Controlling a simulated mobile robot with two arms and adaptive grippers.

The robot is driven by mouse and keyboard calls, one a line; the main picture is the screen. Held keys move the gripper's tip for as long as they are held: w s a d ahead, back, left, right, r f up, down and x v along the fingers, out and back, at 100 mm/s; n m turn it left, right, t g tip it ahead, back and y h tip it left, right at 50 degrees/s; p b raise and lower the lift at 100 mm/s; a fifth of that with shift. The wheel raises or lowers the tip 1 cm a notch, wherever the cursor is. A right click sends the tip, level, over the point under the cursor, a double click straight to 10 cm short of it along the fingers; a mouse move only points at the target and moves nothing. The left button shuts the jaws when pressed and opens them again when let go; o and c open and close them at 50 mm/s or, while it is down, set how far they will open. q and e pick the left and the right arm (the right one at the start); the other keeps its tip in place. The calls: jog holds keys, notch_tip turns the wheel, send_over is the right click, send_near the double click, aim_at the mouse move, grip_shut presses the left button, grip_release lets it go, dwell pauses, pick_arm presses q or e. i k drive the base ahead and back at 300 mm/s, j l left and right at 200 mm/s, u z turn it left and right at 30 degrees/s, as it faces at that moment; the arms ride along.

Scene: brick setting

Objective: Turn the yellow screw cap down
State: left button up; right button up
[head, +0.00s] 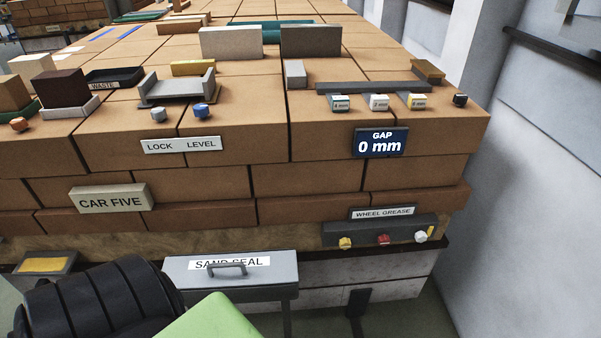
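The yellow screw cap (345,243) is the leftmost of three caps on a dark grey block (360,230) low on the front of the brick stack. A red cap (383,240) and a white cap (421,238) sit to its right. A sign reading WHEEL GREASE (383,212) stands above them. The yellow cap's height against the others is too small to judge exactly. Neither of my grippers shows in the head view.
A grey drawer front labelled SAND SEAL (175,270) juts out at lower left of the caps. A dark GAP 0 mm display (380,142) and a LOCK LEVEL plate (181,145) are higher on the bricks. A white wall (540,130) rises at the right.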

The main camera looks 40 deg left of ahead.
aim_at(344, 243)
jog(key=u, duration=0.95)
